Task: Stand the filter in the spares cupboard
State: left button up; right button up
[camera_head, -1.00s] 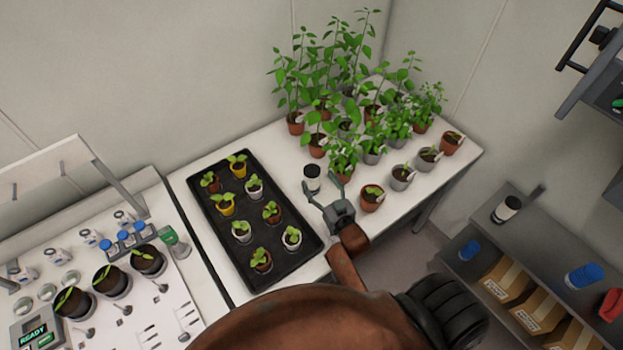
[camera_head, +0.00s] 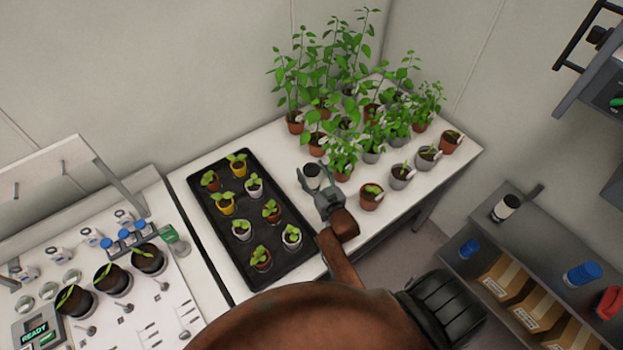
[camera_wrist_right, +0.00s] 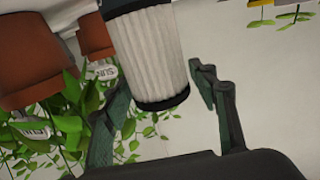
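The filter (camera_head: 312,178) is a white pleated cylinder with black end caps, upright on the white table between the black seedling tray and the potted plants. In the right wrist view the filter (camera_wrist_right: 152,55) fills the top middle. My right gripper (camera_head: 314,183) is at the filter, its fingers open on either side. In the wrist view a gap shows between the filter and the right-hand finger; contact on the left is unclear. A grey shelf unit (camera_head: 540,225) at the right may be the spares cupboard. My left gripper is out of view.
A black seedling tray (camera_head: 232,262) lies left of the filter. Several potted plants crowd the table behind and right of it, one small pot (camera_head: 370,198) close by. The shelf unit holds a similar white cylinder (camera_head: 507,208), blue-capped items (camera_head: 582,274) and cardboard boxes (camera_head: 506,278).

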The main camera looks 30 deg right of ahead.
jog(key=c, duration=1)
jog(key=shift+c, duration=0.5)
jog(key=shift+r, duration=0.15)
